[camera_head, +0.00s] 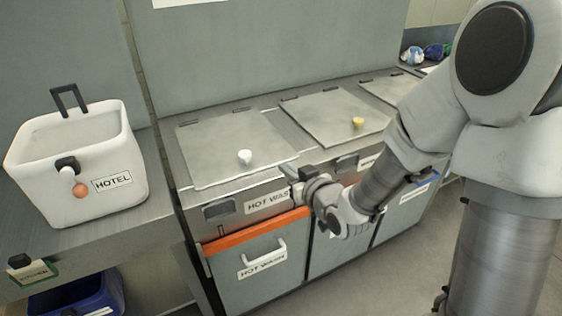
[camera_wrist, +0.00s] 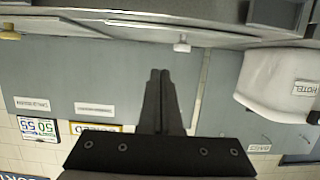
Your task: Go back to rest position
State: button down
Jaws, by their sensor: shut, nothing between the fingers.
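My gripper (camera_wrist: 159,78) shows in the wrist view with its two dark fingers pressed together and nothing between them. In the head view my arm comes in from the right, and its wrist end is in front of the counter units, close to the "HOT WASH" label. The fingers are hard to make out there. The wrist view looks upside down, with the grey wall behind the fingers.
A grey counter has flat lids with a white knob (camera_head: 245,157) and a yellow knob (camera_head: 357,123). Below is an orange-edged drawer (camera_head: 262,270). A white "HOTEL" bin (camera_head: 120,185) stands left. A blue bin (camera_head: 80,300) is below it. Floor is clear at front.

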jog(key=s+d+r+m+g+h+p, duration=0.1)
jog(key=s+d+r+m+h+p, duration=0.2)
jog(key=d+r, duration=0.35)
jog(key=s+d+r+g+h+p, duration=0.2)
jog(key=s+d+r+h+p, duration=0.15)
jog(key=d+r, duration=0.3)
jog(key=s+d+r+m+g+p, duration=0.1)
jog(key=s+r, duration=0.2)
jog(key=s, duration=0.3)
jog(key=s+d+r+m+g+p, duration=0.1)
jog(key=s+r, duration=0.1)
jog(key=s, duration=0.4)
jog(key=s+d+r+m+g+h+p, duration=0.1)
jog(key=s+r+g, duration=0.1)
jog(key=s, duration=0.4)
jog(key=shift+d+r+p, duration=0.35)
jog(key=shift+r+p, duration=0.05)
jog(key=shift+r, duration=0.45)
jog(key=c, duration=1.5)
grip_release()
jog(key=shift+c, duration=0.2)
